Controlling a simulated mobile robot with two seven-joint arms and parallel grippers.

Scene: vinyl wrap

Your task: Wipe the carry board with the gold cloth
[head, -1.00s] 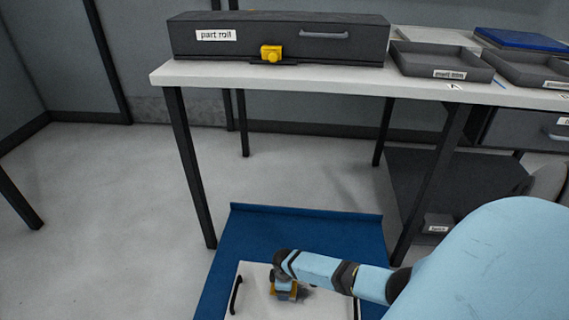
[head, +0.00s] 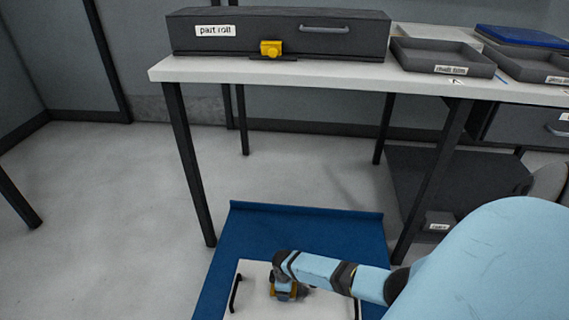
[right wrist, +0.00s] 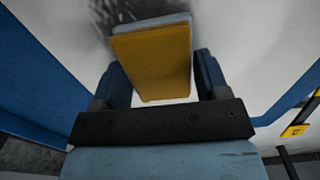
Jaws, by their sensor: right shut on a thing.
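The carry board (head: 252,290) is a white panel with black handles at its left and right, lying low in the head view. My right gripper (head: 285,291) is over the board, pointing down. In the right wrist view it is shut on the gold cloth (right wrist: 152,65), a folded gold block with a grey-blue edge. The cloth is against or just above the white surface; I cannot tell which. A dark smudge (right wrist: 104,14) shows on the board beside the cloth. The cloth is mostly hidden by my gripper in the head view. My left gripper is out of view.
The board lies on a blue mat (head: 300,232) with a raised back edge. Behind it stands a white table (head: 200,70) with dark legs, bearing a dark "part roll" box (head: 270,35) and grey trays (head: 440,58). Floor to the left is clear.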

